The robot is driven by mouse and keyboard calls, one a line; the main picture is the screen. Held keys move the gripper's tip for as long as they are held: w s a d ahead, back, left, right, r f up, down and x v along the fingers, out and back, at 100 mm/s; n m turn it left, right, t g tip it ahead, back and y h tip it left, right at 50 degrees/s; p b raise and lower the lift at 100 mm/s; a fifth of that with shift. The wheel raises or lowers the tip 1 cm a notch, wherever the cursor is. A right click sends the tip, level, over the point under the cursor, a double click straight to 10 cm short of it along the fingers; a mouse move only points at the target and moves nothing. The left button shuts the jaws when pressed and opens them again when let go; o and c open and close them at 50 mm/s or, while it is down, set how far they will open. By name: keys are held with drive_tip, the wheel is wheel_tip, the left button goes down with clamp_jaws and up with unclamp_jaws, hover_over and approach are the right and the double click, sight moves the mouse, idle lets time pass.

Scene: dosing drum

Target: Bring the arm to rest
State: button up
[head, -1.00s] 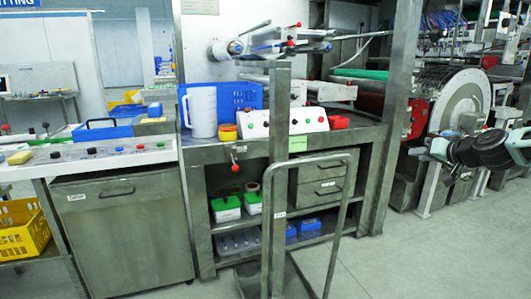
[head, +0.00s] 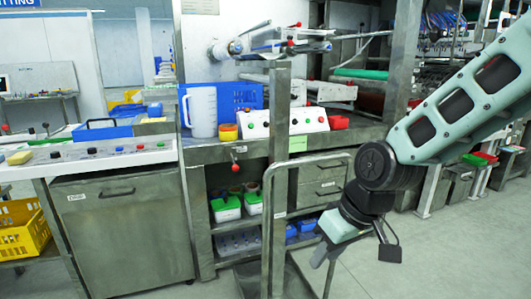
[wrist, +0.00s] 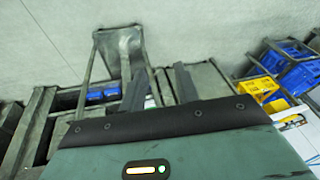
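My arm (head: 450,110) reaches in from the right edge of the head view and bends downward at a dark elbow joint. My gripper (head: 320,256) hangs low at its end, in front of the grey trolley (head: 349,185) in the picture. In the wrist view my gripper (wrist: 160,88) shows two dark fingers spread apart with a gap between them. No held object shows in the gap. Whether the gripper touches the trolley, I cannot tell.
A metal workbench (head: 227,153) carries a white jug (head: 203,112), a blue crate (head: 250,95) and a button panel (head: 305,120). A yellow crate (head: 22,230) stands at the left. Grey floor (head: 450,255) is clear at the lower right.

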drive_tip(key=s+d+r+n+g+h, duration=0.1)
drive_tip(key=s+d+n+g+h, duration=0.15)
drive_tip(key=s, duration=1.75)
wheel_tip(320, 180, up, 13)
drive_tip(key=m+p, duration=0.1)
drive_tip(key=p, duration=1.1)
drive_tip(key=shift+w+p, duration=0.2)
drive_tip(key=shift+p, duration=0.15)
drive_tip(key=shift+t, duration=0.25)
